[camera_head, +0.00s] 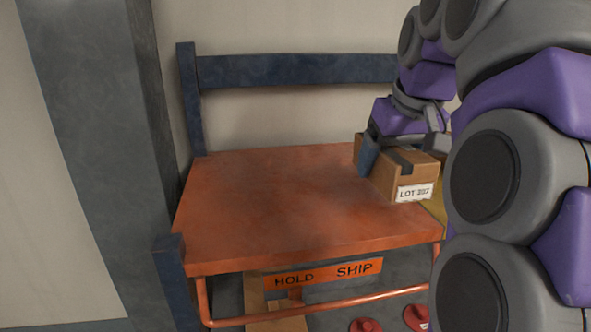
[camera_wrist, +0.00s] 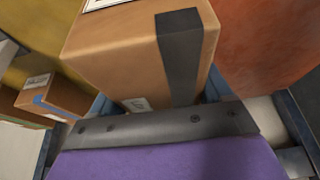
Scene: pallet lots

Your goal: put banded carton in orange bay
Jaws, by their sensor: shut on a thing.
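The banded carton (camera_head: 409,181) is a brown box with a dark band and a white label reading LOT and a number. My gripper (camera_head: 392,150) is shut on it, with a finger against its left side. The carton is at the right edge of the orange bay (camera_head: 270,205), a flat orange top with an orange rail below. I cannot tell whether the carton touches that top. In the wrist view the carton (camera_wrist: 135,50) fills the upper middle, its dark band running down its face, and the orange surface (camera_wrist: 270,40) is to its right.
A sign reading HOLD SHIP (camera_head: 323,274) hangs under the orange top's front edge. A grey post (camera_head: 90,120) stands at left. A yellow surface (camera_wrist: 45,65) with smaller cartons (camera_wrist: 52,96) lies left in the wrist view. Most of the orange top is clear. Red objects (camera_head: 366,325) lie below.

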